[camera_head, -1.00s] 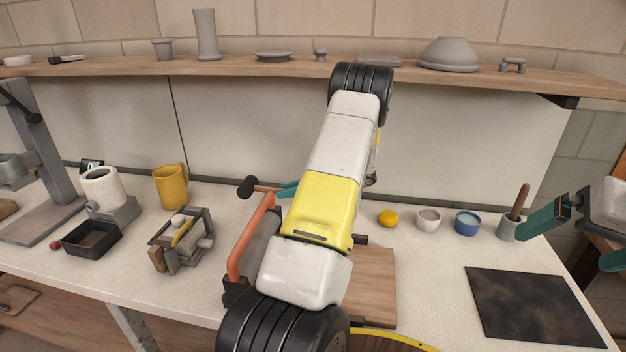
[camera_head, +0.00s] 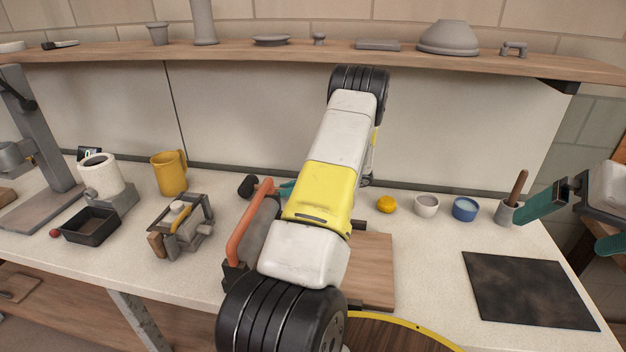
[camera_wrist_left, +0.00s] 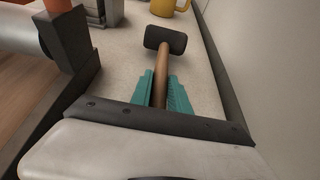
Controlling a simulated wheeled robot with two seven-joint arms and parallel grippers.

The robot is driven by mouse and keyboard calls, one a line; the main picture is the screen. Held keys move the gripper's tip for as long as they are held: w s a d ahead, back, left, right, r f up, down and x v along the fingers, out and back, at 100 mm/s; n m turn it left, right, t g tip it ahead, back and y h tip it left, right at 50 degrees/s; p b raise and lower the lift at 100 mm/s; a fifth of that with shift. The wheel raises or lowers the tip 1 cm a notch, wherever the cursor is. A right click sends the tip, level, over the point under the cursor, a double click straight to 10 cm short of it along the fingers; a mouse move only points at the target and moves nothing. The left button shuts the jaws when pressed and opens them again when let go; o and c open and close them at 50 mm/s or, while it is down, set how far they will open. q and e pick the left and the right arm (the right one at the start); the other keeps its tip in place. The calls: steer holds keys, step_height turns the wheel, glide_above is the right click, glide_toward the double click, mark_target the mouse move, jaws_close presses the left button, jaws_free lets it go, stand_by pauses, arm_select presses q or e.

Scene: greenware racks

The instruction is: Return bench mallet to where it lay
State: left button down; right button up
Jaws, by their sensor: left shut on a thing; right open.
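The bench mallet has a dark block head (camera_head: 248,186) and a wooden handle. In the left wrist view its head (camera_wrist_left: 166,40) points away from me and its handle (camera_wrist_left: 160,80) runs back between the teal fingers. My left gripper (camera_wrist_left: 161,92) is shut on the handle. In the head view my left arm hides most of this gripper; a bit of its teal finger (camera_head: 287,188) shows beside the mallet, near the back of the bench. I cannot tell whether the mallet touches the benchtop. My right gripper (camera_head: 572,228) is open and empty at the right, by the bench's right end.
A slab roller with an orange handle (camera_head: 246,226) and wooden board (camera_head: 372,272) stands right beside my left arm. A yellow mug (camera_head: 170,174) stands to the left. A yellow sponge (camera_head: 386,204) and small cups (camera_head: 426,206) are to the right. A dark mat (camera_head: 528,290) lies front right.

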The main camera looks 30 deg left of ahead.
arm_select(q)
steer(key=shift+f, duration=0.5)
steer(key=c, duration=0.7)
jaws_free()
steer(key=shift+f, duration=0.1)
steer(key=shift+d, duration=0.15)
steer(key=shift+v, duration=2.9)
steer(key=s+d+r+n+t+h, duration=0.3)
steer(key=s+d+r+n+h, duration=0.1)
steer(key=s+d+r, duration=0.4)
steer(key=s+d+r+n+t+h, duration=0.4)
steer(key=s+d+r, duration=0.4)
steer(key=d+r, duration=0.2)
steer(key=s+d+r+n+t+h, duration=0.3)
steer(key=s+d+r+n+h, duration=0.2)
steer(key=s+d+r+h, duration=0.2)
steer(key=shift+s+d+r+n, duration=0.2)
steer(key=shift+s+d+r, duration=0.25)
steer(key=shift+d+r, duration=0.2)
steer(key=shift+s+d+r+n, duration=0.2)
steer(key=shift+s+d+r, duration=0.25)
steer(key=shift+d+r, duration=0.15)
